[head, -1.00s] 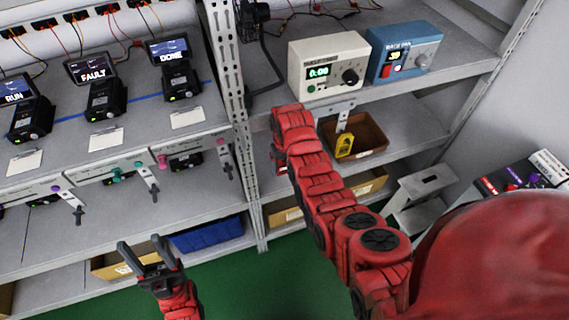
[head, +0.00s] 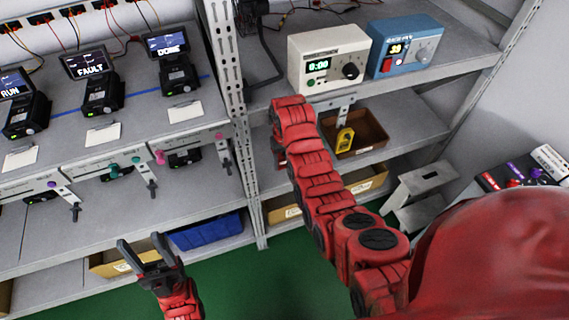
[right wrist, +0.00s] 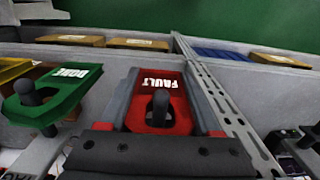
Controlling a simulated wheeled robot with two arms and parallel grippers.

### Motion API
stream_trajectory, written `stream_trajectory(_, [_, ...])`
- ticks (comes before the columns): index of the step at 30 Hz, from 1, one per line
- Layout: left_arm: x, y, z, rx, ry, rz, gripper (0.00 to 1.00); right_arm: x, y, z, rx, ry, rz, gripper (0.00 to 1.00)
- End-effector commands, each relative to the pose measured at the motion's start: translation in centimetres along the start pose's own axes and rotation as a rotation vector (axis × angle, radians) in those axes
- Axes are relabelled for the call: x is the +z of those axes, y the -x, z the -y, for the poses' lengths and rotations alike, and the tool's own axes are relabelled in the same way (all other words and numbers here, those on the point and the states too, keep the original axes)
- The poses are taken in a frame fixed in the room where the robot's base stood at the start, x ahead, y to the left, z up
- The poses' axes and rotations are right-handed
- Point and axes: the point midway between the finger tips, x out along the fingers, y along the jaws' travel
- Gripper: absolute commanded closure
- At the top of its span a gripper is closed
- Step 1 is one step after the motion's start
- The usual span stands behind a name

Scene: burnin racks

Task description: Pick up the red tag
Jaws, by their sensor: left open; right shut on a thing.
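The red tag (right wrist: 155,84), lettered FAULT, shows in the right wrist view between the fingers of my right gripper (right wrist: 160,100), which is shut on it. A dark peg (right wrist: 160,108) shows at the tag's slot; I cannot tell if the tag is still hung on it. A green tag (right wrist: 50,97), lettered DONE, is on another peg to the left. In the head view my right gripper and the red tag are hidden behind my right arm. My left gripper (head: 140,243) is open and empty, low in front of the left rack.
A yellow tag (head: 345,139) hangs in front of a brown bin (head: 372,133) on the right rack. A rack post (head: 232,110) stands left of my right arm. A step stool (head: 420,185) stands at the right. The left rack holds testers, including one reading FAULT (head: 101,95).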

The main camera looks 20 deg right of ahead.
Motion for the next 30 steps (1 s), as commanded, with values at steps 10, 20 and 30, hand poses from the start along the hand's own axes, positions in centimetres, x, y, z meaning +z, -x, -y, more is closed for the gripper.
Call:
stream_trajectory(10, [-0.2, -1.1, 0.1, 0.000, 0.000, 0.000, 0.45, 3.4, 0.7, 0.0, 0.000, -0.001, 0.000, 0.88])
stream_trajectory(20, [-1.2, -7.0, 0.3, 0.000, 0.000, -0.001, 0.45, 10.6, 0.7, 0.1, -0.002, -0.002, 0.002, 0.88])
stream_trajectory(30, [-1.6, -9.2, 0.5, 0.000, 0.000, -0.001, 0.45, 16.4, 0.2, 0.0, 0.000, -0.001, 0.000, 0.88])
